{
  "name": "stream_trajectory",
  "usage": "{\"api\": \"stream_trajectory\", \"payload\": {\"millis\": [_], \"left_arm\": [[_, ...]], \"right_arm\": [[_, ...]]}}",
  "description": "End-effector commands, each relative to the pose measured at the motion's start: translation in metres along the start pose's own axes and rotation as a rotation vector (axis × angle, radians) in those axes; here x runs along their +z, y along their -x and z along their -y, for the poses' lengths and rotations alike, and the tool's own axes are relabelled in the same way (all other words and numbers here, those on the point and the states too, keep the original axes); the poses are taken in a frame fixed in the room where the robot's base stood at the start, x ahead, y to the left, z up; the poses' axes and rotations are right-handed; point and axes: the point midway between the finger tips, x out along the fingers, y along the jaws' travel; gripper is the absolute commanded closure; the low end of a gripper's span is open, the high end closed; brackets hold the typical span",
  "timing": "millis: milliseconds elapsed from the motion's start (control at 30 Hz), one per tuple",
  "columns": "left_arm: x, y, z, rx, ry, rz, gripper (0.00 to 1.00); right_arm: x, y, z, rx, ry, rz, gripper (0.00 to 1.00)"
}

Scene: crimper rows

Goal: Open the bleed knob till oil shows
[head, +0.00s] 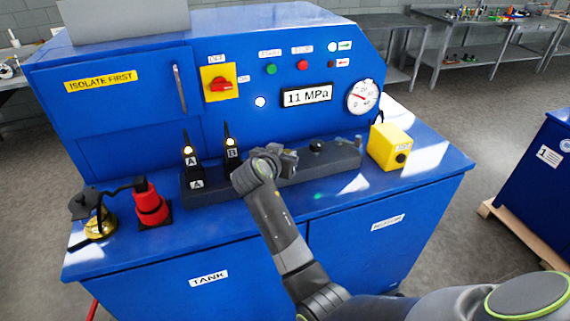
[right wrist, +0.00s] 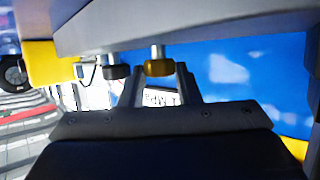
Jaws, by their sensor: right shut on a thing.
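The bleed knob (right wrist: 158,68) is a small brass-coloured knob on a short pale stem, seen in the right wrist view under the grey manifold edge. My right gripper (right wrist: 160,82) is shut on it, one finger on each side. In the head view my right gripper (head: 288,160) is at the middle of the dark manifold block (head: 335,161) and hides the knob. A black knob (right wrist: 115,71) is beside the brass one, apart from the fingers. I cannot make out oil at the knob. My left gripper is out of view.
The display (head: 307,95) reads 11 MPa, beside a round gauge (head: 362,97). Posts marked A (head: 189,155) and B (head: 231,150) stand left of my gripper. A yellow box (head: 389,147) is right; a red-and-black object (head: 150,205) and brass can (head: 100,223) are left.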

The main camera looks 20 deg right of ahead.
Motion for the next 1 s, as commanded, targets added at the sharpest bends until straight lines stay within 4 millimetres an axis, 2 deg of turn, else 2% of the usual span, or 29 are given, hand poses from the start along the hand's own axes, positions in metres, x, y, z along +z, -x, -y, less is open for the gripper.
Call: {"api": "stream_trajectory", "payload": {"millis": [33, 200, 733, 767, 900, 1000], "left_arm": [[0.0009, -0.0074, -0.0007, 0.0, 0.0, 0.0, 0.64], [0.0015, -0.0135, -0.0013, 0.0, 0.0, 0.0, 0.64], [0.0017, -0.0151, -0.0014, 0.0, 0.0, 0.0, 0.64], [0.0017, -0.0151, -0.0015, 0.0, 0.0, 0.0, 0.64], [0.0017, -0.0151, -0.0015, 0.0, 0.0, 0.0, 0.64], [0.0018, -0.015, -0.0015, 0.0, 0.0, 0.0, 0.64]], "right_arm": [[0.004, -0.0012, 0.0013, 0.018, -0.007, 0.002, 0.93], [0.0028, -0.0007, 0.0022, 0.061, -0.025, 0.003, 0.93], [0.0016, -0.0001, 0.0021, 0.082, -0.031, 0.005, 0.93], [0.0016, -0.0001, 0.0021, 0.082, -0.031, 0.005, 0.68], [0.0012, -0.0002, 0.0021, 0.081, -0.031, 0.004, 0.49], [0.0009, -0.0002, 0.0021, 0.081, -0.032, 0.003, 0.48]]}}
